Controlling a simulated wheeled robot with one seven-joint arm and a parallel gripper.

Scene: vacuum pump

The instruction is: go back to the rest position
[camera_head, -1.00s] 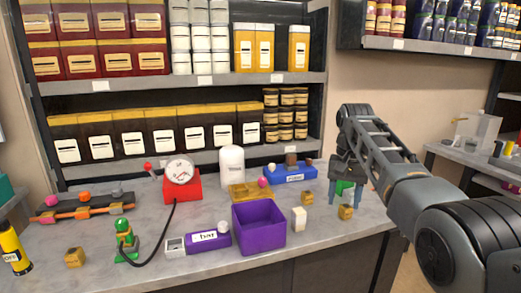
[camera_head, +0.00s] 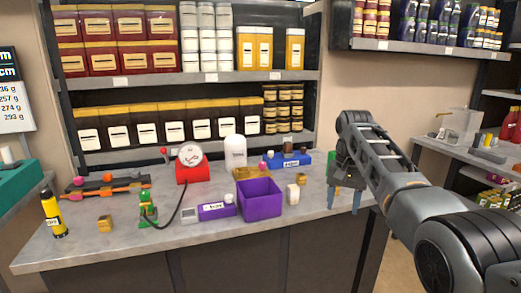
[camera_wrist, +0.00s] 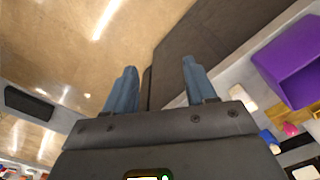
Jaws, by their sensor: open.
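My gripper (camera_head: 345,200) is open, with two blue fingers pointing down near the counter's right end. Its fingers also show in the wrist view (camera_wrist: 158,70), apart and with nothing between them. Below them in that view are the shiny floor (camera_wrist: 100,55) and the dark counter front (camera_wrist: 195,45). The purple box (camera_head: 262,200) stands on the counter to the left of my gripper, and it shows at the right of the wrist view (camera_wrist: 292,62). A red pump with a round dial (camera_head: 190,155) stands further left.
The grey counter (camera_head: 100,250) holds a small green figure (camera_head: 147,210), a yellow-black cylinder (camera_head: 53,213), a white bottle (camera_head: 235,152) and a blue holder (camera_head: 290,159). Stocked shelves (camera_head: 215,77) rise behind. A second counter (camera_head: 460,155) stands at the right.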

